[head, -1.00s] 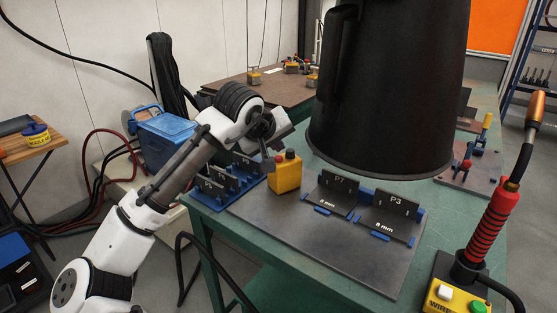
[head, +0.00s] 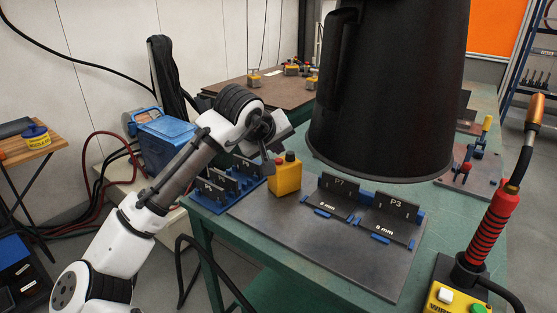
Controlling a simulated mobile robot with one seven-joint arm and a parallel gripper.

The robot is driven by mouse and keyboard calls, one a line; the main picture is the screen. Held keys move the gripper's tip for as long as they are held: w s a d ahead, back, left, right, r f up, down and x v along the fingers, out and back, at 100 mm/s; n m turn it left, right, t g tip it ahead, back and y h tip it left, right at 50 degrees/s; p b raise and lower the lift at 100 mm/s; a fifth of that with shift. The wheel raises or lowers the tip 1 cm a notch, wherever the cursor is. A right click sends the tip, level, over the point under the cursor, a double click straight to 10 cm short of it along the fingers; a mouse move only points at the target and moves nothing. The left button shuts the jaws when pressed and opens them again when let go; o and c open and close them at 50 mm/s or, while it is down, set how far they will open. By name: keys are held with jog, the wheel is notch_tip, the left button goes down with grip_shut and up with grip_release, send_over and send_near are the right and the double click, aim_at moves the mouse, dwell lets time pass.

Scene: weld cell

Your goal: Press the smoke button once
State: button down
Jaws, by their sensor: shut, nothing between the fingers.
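A yellow box (head: 286,180) stands on the dark plate on the green table, with a reddish button (head: 279,161) and a dark button (head: 290,156) on top. No label on it is readable, so I cannot tell which button is the smoke button. My gripper (head: 268,166) is shut and empty, pointing down just left of the box's top. Its tips overlap the box's left edge in this view; I cannot tell whether they touch it. A large black hood (head: 388,95) hangs over the table to the right of the box.
More plates stand in a blue rack (head: 213,201) at left. A second yellow box (head: 440,300) with white and green buttons sits at bottom right, beside a red-handled torch (head: 489,228).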

aim_at(277, 166)
jog(key=shift+f, duration=0.1)
dwell(0.7)
jog(key=shift+f, duration=0.3)
jog(key=shift+f, duration=0.45)
dwell(0.6)
dwell(0.4)
jog(key=shift+r+p, duration=0.6)
jog(key=shift+r, duration=0.25)
notch_tip(277, 166, up, 5)
jog(key=p, duration=0.4)
jog(key=shift+p, duration=0.3)
